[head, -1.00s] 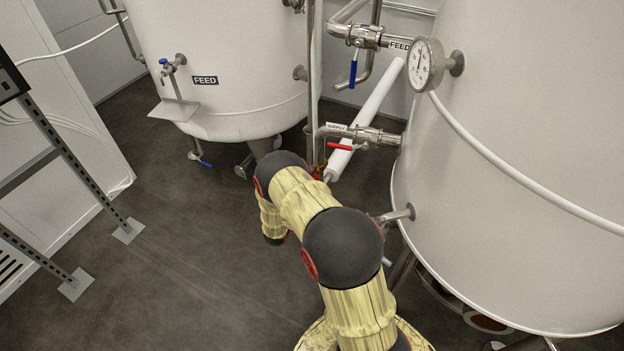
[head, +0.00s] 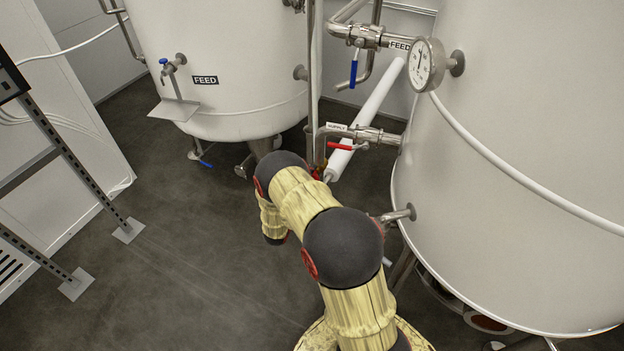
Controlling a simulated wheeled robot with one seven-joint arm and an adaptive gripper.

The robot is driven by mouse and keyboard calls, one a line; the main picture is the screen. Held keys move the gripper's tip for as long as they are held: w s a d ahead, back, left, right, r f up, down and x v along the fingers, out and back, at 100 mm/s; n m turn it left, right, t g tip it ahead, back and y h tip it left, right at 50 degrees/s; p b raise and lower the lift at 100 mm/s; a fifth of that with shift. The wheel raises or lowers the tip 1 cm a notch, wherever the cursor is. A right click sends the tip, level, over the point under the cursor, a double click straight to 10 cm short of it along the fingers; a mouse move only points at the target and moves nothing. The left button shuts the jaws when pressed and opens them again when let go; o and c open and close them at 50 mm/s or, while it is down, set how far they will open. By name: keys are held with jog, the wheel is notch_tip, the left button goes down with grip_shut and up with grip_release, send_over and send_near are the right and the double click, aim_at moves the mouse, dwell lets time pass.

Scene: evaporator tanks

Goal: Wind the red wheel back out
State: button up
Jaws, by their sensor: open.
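The red wheel is mostly hidden behind my arm in the head view. Only a small red patch (head: 317,173) shows just past the arm, at the foot of the thin vertical pipe, and I cannot tell for certain that it is the wheel. My arm reaches up from the bottom centre and bends down at its far end. My gripper is hidden, so its place relative to the wheel does not show.
A large white tank (head: 520,170) fills the right, with a gauge (head: 425,65). Another tank (head: 235,70) stands at the back left. A red lever (head: 340,146) sits on the supply pipe, a blue lever (head: 353,73) above.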

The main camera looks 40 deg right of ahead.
jog(key=shift+a, duration=0.1)
jog(key=v, duration=1.1)
jog(key=shift+s+a, duration=0.15)
jog(key=shift+a, duration=0.25)
